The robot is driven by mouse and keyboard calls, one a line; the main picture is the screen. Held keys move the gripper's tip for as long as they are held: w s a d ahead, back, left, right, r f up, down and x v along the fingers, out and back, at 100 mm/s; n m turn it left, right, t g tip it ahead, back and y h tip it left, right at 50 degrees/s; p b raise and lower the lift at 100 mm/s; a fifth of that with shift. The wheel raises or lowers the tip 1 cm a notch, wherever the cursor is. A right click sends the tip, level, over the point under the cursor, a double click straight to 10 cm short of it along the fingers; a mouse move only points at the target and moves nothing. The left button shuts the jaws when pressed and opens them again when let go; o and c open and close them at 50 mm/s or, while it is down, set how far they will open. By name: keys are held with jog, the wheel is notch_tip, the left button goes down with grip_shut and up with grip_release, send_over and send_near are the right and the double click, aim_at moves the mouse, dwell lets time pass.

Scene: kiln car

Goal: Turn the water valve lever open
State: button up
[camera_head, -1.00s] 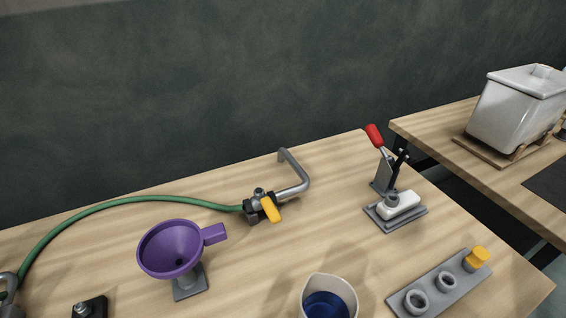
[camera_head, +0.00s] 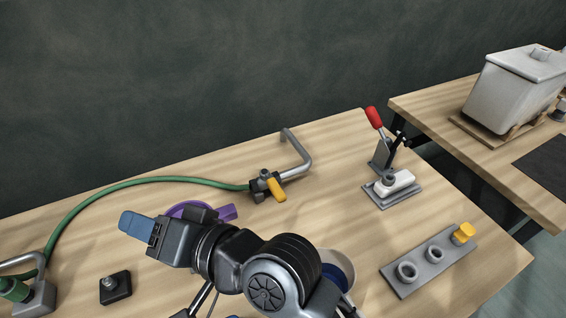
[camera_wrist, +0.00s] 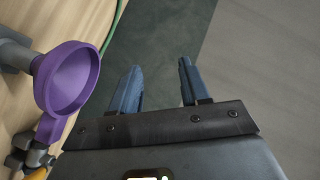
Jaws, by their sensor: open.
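The water valve (camera_head: 260,187) sits on the wooden bench near its back edge, with a yellow lever (camera_head: 277,189) pointing toward the front right. A green hose (camera_head: 130,184) joins it on the left and a bent grey pipe (camera_head: 299,161) leaves it on the right. My gripper (camera_head: 134,224) is over the bench, left of and nearer than the valve, apart from it. In the wrist view my gripper (camera_wrist: 158,88) is open, its two blue fingers apart with nothing between them. The yellow lever also shows at the lower left of the wrist view (camera_wrist: 36,173).
A purple funnel (camera_wrist: 68,80) stands close by my gripper and is mostly hidden by my arm in the head view. A beaker (camera_head: 345,268) is partly behind my arm. A red-handled clamp (camera_head: 383,165) and a grey holder (camera_head: 425,262) stand to the right.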

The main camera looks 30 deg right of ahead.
jog(key=w+a+r+n+g+y, duration=0.1)
jog(key=w+a+r+n+g, duration=0.1)
jog(key=w+n+g, duration=0.15)
jog(key=g+h+p, duration=0.1)
jog(key=g+h, duration=0.8)
jog(key=h, duration=0.2)
send_over(283, 199)
jog(key=shift+t, duration=0.25)
jog(key=shift+f, duration=4.35)
notch_tip(283, 199, down, 6)
jog(key=b, duration=0.5)
jog(key=shift+r, duration=0.3)
jog(key=shift+f, duration=0.25)
jog(key=shift+c, duration=0.2)
